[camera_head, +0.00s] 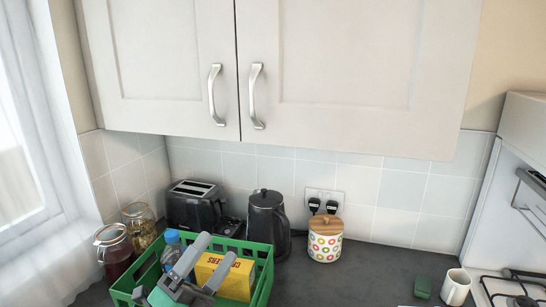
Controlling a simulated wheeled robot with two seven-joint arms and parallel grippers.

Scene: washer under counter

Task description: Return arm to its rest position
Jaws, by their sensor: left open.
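My left gripper (216,249) shows at the bottom left of the head view, its two grey fingers spread apart. It is over a green basket (262,284) on the dark counter. A yellow box (238,277) and a blue-capped bottle (171,249) are in the basket. The fingers overlap the box in the view; I cannot tell whether they touch it. Most of my left arm is out of view below the frame. My right gripper is not in view.
White wall cupboards (350,60) hang above. A toaster (193,205), a kettle (267,222), glass jars (115,250) and a dotted canister (325,246) stand around the basket. A white mug (455,287) and a hob (515,290) are at the right.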

